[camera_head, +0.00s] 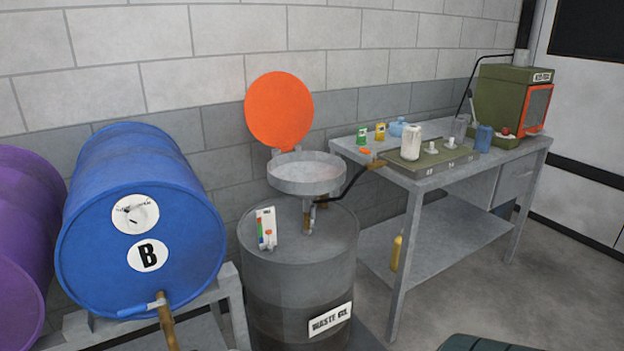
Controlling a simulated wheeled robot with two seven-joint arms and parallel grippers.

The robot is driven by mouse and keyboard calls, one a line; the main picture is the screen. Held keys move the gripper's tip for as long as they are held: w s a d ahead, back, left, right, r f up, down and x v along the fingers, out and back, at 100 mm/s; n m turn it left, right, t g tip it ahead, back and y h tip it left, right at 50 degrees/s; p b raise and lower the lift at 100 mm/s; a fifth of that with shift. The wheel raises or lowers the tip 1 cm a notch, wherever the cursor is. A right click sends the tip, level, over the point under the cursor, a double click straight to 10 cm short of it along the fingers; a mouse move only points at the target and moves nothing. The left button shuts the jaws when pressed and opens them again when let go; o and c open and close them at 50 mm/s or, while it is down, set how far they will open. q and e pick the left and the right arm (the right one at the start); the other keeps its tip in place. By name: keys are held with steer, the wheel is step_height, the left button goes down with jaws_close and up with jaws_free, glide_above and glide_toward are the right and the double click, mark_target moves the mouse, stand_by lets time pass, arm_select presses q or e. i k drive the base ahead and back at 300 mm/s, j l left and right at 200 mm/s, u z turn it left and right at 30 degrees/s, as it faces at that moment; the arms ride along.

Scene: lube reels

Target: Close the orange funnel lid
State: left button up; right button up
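The orange funnel lid (279,111) is a round disc standing raised, nearly upright, at the back of the grey funnel (305,180). An orange hinge piece joins it to the funnel's rear rim. The funnel's round mouth is uncovered. The funnel sits above a dark grey waste oil drum (297,260). Neither of my grippers shows in the head view.
A blue drum (140,225) marked B, with a tap, lies on a grey rack at the left, beside a purple drum (22,240). A grey workbench (480,185) with bottles, small cans and a green machine (510,95) stands at the right. A block wall is close behind the lid.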

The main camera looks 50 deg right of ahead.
mark_target(278, 107)
steer(key=j+z, duration=0.1)
steer(key=z, duration=1.55)
steer(key=i+j, duration=0.1)
steer(key=i, duration=0.45)
